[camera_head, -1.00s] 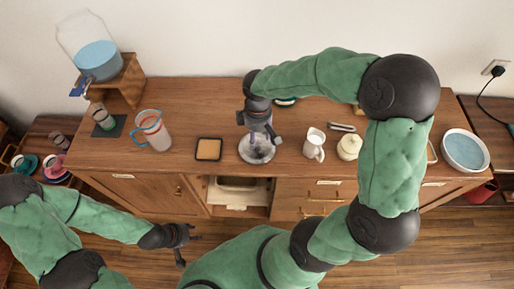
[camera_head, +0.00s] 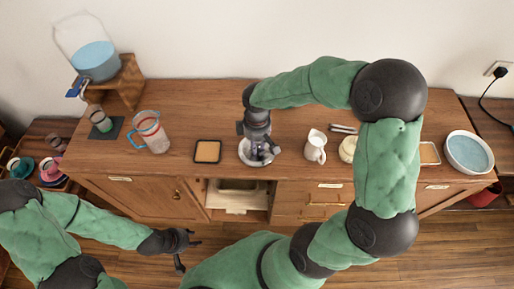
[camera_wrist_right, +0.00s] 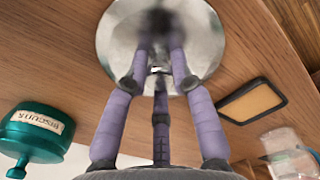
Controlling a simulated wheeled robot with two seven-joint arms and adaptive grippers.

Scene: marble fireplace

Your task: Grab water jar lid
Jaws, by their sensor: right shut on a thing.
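The lid looks like a round, silvery disc (camera_head: 244,157) at the middle of the wooden cabinet top, and it fills the upper middle of the right wrist view (camera_wrist_right: 115,45). My right gripper (camera_head: 260,154) reaches down over it from above. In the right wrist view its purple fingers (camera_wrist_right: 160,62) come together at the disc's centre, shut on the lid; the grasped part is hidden. Whether the lid is clear of the cabinet top I cannot tell. A glass water jar (camera_head: 93,60) with blue water stands at the upper left. My left gripper (camera_head: 188,251) is open and empty, low in front of the cabinet.
On the cabinet top (camera_head: 185,100) stand a glass pitcher (camera_head: 148,125), a black-framed tan tray (camera_head: 207,151), a white creamer (camera_head: 315,147), a partly hidden cream pot (camera_head: 347,149) and a wide bowl (camera_head: 468,152). A teal lidded jar (camera_wrist_right: 38,130) shows in the right wrist view.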

